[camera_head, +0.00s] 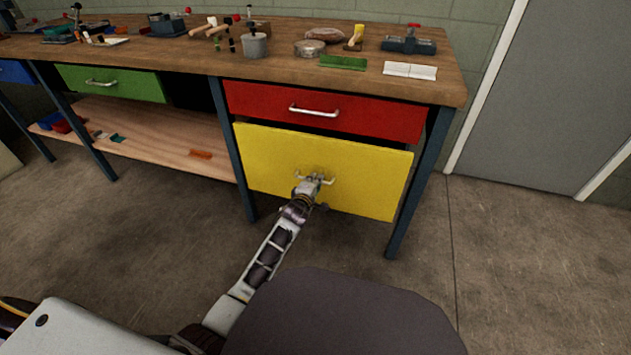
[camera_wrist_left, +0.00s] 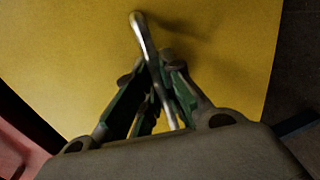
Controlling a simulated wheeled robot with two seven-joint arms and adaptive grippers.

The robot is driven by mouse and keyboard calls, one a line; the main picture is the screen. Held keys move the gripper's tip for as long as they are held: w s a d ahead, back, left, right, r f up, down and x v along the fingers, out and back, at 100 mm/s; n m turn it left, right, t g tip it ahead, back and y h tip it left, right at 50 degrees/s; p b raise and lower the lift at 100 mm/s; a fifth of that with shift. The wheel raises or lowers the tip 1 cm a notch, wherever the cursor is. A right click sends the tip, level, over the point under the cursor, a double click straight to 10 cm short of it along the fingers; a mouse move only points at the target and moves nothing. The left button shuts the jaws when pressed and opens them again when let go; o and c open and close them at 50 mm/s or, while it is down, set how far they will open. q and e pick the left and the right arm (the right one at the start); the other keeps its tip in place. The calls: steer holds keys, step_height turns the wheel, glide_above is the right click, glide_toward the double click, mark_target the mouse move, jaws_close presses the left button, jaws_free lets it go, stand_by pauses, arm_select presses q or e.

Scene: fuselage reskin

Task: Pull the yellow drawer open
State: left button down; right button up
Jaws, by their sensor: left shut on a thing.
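The yellow drawer (camera_head: 370,183) is the large lower drawer under the right end of the workbench. Its front looks a little forward of the bench legs, with a dark gap above it. Its metal handle (camera_head: 329,181) is in the middle of the front. My left gripper (camera_head: 314,178) is at the handle, its fingers closed around the bar. In the left wrist view the handle (camera_wrist_left: 143,35) runs between the two dark green fingers, with the yellow front (camera_wrist_left: 230,50) behind. The inside of the drawer is hidden. My right gripper is not in view.
A shut red drawer (camera_head: 350,118) with its own handle is just above. The blue bench legs (camera_head: 425,165) stand at both sides. Tools and a grey pot (camera_head: 254,46) are on the wooden top. The concrete floor (camera_head: 510,270) to the right is clear.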

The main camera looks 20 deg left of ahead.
arm_select(q)
steer(key=shift+s, duration=0.1)
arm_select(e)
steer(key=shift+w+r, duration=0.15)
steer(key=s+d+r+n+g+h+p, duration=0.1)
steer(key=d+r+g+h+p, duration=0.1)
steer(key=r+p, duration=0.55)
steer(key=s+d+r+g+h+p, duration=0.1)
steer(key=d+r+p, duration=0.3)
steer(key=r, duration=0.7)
arm_select(q)
steer(key=f+p+v, duration=0.2)
steer(key=v, duration=0.9)
steer(key=s+f+p+v, duration=0.1)
steer(key=f+p+v, duration=0.1)
steer(key=v, duration=1)
steer(key=shift+s+f+p, duration=0.2)
steer(key=shift+f+p, duration=0.25)
steer(key=shift+p, duration=0.1)
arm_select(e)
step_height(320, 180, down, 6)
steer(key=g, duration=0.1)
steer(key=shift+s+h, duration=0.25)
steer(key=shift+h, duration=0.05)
arm_select(q)
steer(key=c, duration=1.5)
jaws_free()
steer(key=shift+c, duration=0.2)
